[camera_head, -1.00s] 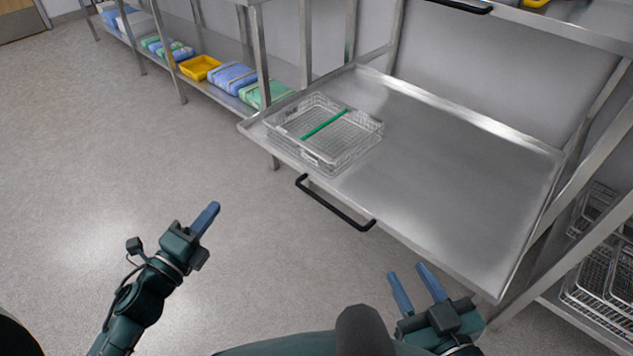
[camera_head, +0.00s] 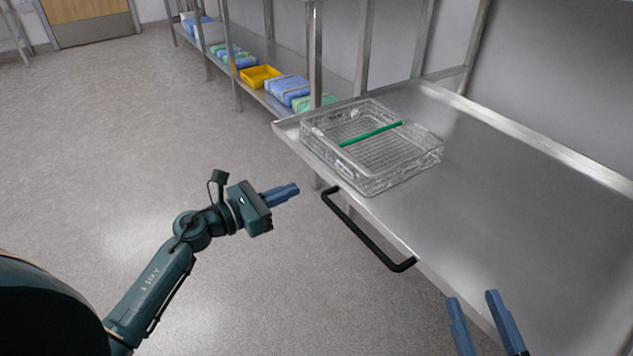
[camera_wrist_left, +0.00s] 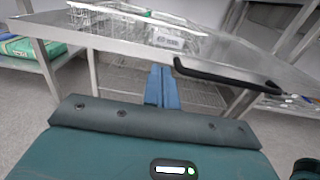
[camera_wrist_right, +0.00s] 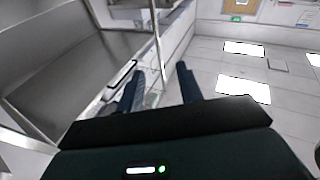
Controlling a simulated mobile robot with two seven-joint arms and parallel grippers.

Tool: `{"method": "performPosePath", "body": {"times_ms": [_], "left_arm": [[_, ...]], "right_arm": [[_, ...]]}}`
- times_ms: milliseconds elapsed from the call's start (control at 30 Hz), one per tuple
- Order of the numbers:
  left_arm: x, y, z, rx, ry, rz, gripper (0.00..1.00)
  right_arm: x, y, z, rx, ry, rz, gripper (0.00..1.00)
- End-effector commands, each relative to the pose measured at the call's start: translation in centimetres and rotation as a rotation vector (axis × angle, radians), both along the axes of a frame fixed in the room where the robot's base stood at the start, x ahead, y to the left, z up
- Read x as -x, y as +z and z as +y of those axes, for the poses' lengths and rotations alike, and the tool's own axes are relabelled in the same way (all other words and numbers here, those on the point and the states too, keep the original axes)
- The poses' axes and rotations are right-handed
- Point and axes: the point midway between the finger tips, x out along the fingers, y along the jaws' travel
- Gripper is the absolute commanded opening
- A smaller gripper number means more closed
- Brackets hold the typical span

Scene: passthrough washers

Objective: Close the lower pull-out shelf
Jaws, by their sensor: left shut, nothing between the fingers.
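The pull-out shelf (camera_head: 500,190) is a metal tray slid out toward me, with a black bar handle (camera_head: 368,232) on its front edge. In the left wrist view the handle (camera_wrist_left: 225,76) lies just beyond and to the right of my fingers. My left gripper (camera_head: 294,189) is shut and empty, left of the handle and apart from it. Its fingers show shut in the left wrist view (camera_wrist_left: 162,88). My right gripper (camera_head: 474,298) is open and empty by the shelf's front edge, at the lower right.
A wire basket (camera_head: 370,150) with a green strip sits on the shelf's far left corner. A long low rack at the back left holds blue and green packs (camera_head: 287,90) and a yellow tray (camera_head: 260,76). The floor (camera_head: 150,150) on the left is clear.

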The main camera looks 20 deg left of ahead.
Motion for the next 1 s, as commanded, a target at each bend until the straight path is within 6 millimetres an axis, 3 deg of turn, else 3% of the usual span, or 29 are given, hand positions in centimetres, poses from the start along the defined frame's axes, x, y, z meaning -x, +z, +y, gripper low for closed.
{"method": "performPosePath", "body": {"times_ms": [200, 400, 1000], "left_arm": [[-3.6, 0.0, -2.6, 0.003, 0.000, -0.001, 0.00], [-5.5, -0.1, -4.0, 0.004, 0.000, 0.002, 0.00], [-5.9, -0.1, -4.3, 0.002, 0.001, 0.002, 0.00]], "right_arm": [[0.0, -0.2, 0.1, -0.015, 0.006, -0.002, 0.36], [0.0, -0.2, 0.1, -0.028, 0.011, 0.000, 0.36], [0.0, -0.1, 0.2, -0.032, 0.015, 0.000, 0.36]]}}
